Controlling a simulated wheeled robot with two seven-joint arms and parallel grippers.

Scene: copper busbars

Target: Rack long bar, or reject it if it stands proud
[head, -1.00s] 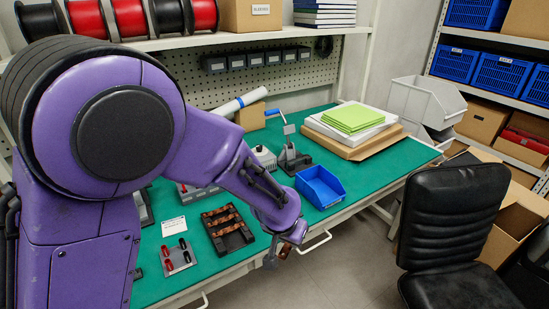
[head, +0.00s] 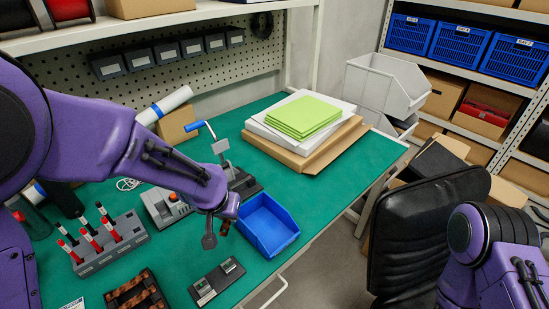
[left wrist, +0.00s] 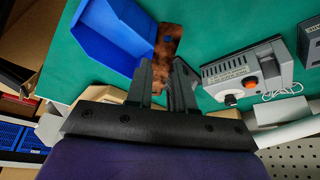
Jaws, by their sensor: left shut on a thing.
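My left gripper (left wrist: 165,85) is shut on a long copper bar (left wrist: 168,40), mottled brown, which sticks out past the fingertips beside the blue bin (left wrist: 112,32). In the head view my left gripper (head: 216,234) is at the near left side of the blue bin (head: 268,226), and only a small end of the bar (head: 225,228) shows. I cannot tell its height above the table. The dark rack (head: 138,292) with several copper bars is cut by the bottom edge. A dark grey block with small green parts (head: 217,282) lies nearby. My right gripper is out of view.
A grey holder with red and black markers (head: 110,243) stands left. A grey instrument box (head: 163,208) and a blue-handled lever press (head: 222,150) stand behind my gripper. Green sheets (head: 304,116) lie on cardboard at the back. A black chair (head: 420,235) stands right.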

